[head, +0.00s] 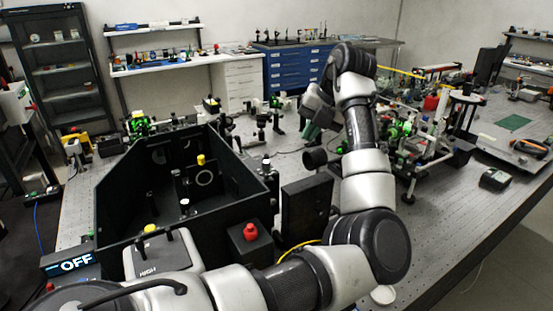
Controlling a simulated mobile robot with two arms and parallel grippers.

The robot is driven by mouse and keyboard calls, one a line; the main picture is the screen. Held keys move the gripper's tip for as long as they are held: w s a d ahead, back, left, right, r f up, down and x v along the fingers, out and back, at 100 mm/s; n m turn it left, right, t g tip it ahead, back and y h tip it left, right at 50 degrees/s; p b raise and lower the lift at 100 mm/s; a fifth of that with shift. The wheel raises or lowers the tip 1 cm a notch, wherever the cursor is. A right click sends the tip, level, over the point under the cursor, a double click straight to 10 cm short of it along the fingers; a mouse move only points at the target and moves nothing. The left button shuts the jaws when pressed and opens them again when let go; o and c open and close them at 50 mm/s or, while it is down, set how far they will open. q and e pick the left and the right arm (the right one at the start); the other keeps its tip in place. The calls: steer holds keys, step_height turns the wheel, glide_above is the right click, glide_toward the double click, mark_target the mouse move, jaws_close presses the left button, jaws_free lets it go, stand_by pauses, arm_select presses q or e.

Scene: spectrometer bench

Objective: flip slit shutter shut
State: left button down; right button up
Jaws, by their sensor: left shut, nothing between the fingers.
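The spectrometer is an open-topped black box (120,205) at left centre, with small posts and a ring-shaped optic inside. I cannot make out for certain which part is the slit shutter. A dark upright plate (307,208) stands just right of the box, and a short black cylinder (315,158) shows above it. My left arm comes in from the bottom left, bends at the right and rises. My left gripper (312,110) is beyond the plate and above the bench, shut and empty, apart from the box. My right gripper is not in view.
A black block with a red button (250,232) sits before the box. Crowded optics (400,130) stand right of my arm. Bare bench (450,195) lies at right.

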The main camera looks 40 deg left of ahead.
arm_select(q)
steer(key=a+f+p, duration=0.1)
steer(key=a+f, duration=0.1)
steer(key=s+a+f+p, duration=0.1)
steer(key=a+f, duration=0.1)
steer(key=f, duration=0.1)
steer(key=s+a+f+p, duration=0.1)
steer(key=a+f, duration=0.2)
steer(key=shift+a+f, duration=0.1)
steer(key=shift+s+a, duration=0.1)
steer(key=shift+a, duration=0.35)
